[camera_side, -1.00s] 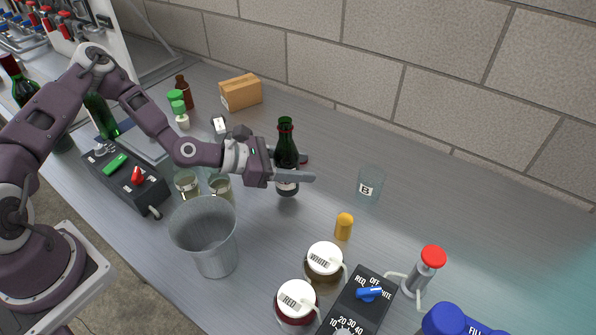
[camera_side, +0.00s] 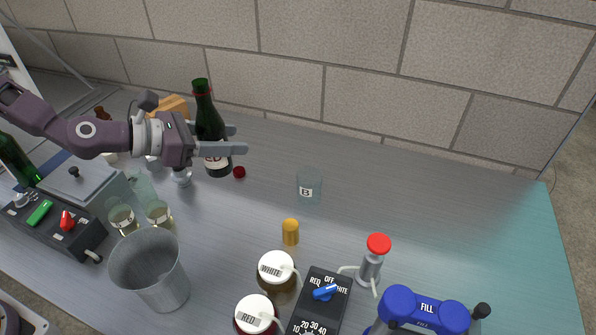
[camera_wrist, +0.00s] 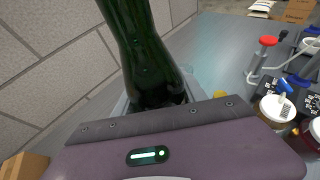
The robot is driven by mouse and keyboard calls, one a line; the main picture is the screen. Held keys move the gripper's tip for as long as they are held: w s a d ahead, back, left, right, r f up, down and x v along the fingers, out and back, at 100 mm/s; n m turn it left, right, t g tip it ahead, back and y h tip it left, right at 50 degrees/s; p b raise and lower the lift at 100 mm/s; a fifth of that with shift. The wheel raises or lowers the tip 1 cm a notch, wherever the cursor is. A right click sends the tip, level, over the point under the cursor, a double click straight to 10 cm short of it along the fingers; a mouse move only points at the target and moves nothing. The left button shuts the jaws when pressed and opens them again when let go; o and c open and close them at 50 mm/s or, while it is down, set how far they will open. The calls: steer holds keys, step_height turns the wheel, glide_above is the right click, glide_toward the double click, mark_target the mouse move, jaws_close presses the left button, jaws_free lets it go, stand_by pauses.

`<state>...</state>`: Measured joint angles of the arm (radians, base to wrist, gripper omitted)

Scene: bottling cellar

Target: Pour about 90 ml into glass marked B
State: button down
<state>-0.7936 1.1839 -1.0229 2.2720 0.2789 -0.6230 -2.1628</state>
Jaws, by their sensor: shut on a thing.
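My gripper (camera_side: 235,139) is shut on a dark green bottle (camera_side: 207,122) with a red ring at its neck and a pale label. The bottle is upright and appears to be held above the bench. In the wrist view the bottle (camera_wrist: 143,45) stands between the fingers, its lower part hidden by the gripper body. Glass B (camera_side: 309,188) is a clear tumbler with a white "B" label, on the bench to the right of the bottle, apart from it. I see no liquid in it. The level inside the bottle cannot be made out.
A small dark red cap (camera_side: 239,172) lies near the bottle. An orange stopper (camera_side: 291,232), white-lidded jars (camera_side: 276,267), a dial box (camera_side: 322,297) and a red-topped valve (camera_side: 372,262) stand in front. A grey bucket (camera_side: 150,268) and two glasses (camera_side: 122,219) are at left.

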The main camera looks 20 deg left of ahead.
step_height(320, 180, up, 2)
glide_above(309, 188)
steer(key=s+a, duration=0.2)
steer(key=a, duration=0.3)
steer(key=s+d+f, duration=0.2)
steer(key=d, duration=1)
steer(key=f, duration=1.2)
steer(key=shift+w+a+f, duration=0.2)
steer(key=shift+w+f, duration=0.05)
